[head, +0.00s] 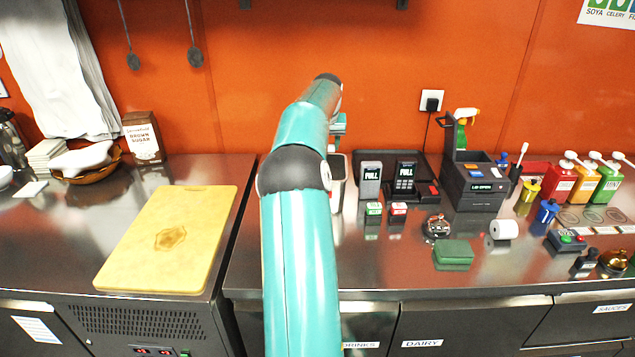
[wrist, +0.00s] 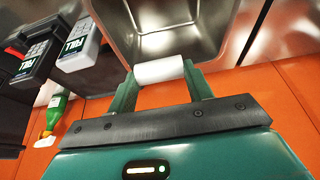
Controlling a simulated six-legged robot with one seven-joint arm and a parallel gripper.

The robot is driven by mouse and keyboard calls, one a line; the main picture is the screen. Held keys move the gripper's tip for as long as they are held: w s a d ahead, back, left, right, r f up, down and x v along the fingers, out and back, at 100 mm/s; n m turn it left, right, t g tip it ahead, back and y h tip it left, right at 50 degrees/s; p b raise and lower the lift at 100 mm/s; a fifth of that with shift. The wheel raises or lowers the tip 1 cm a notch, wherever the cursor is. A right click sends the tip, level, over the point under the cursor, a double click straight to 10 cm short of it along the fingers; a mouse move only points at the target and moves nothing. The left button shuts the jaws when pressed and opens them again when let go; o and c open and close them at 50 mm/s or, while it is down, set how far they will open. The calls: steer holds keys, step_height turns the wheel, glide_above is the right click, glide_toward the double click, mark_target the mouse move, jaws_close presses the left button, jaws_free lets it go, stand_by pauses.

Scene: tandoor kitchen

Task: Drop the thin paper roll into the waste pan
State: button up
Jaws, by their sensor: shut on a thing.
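The thin paper roll (wrist: 160,70) is a small white cylinder, held across between the two green fingers of my gripper (wrist: 159,78) in the wrist view. My gripper is shut on it. The waste pan (wrist: 182,38) is a deep open steel pan. In the wrist view its opening lies just beyond the roll, and the inside that shows looks empty. I cannot tell the exact height of the roll over the pan. In the head view my arm hides most of the pan (head: 338,183) and the held roll; only a bit of my gripper (head: 341,125) shows.
Card terminals (head: 371,180) stand right of the pan. A thicker white roll (head: 503,229), a green sponge (head: 454,253), a till box (head: 475,185) and sauce pumps (head: 583,185) are further right. A yellow cutting board (head: 170,238) lies on the left counter. An orange wall stands behind.

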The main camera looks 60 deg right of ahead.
steer(key=shift+w+r, duration=0.3)
steer(key=shift+a+r, duration=0.2)
steer(key=shift+r, duration=0.05)
steer(key=shift+w+d+f, duration=0.1)
steer(key=shift+d+f, duration=0.55)
steer(key=f, duration=0.2)
steer(key=a+f, duration=0.1)
steer(key=f, duration=0.1)
steer(key=shift+d+f, duration=0.1)
steer(key=shift+f, duration=0.45)
steer(key=o, duration=1)
steer(key=shift+r, duration=0.15)
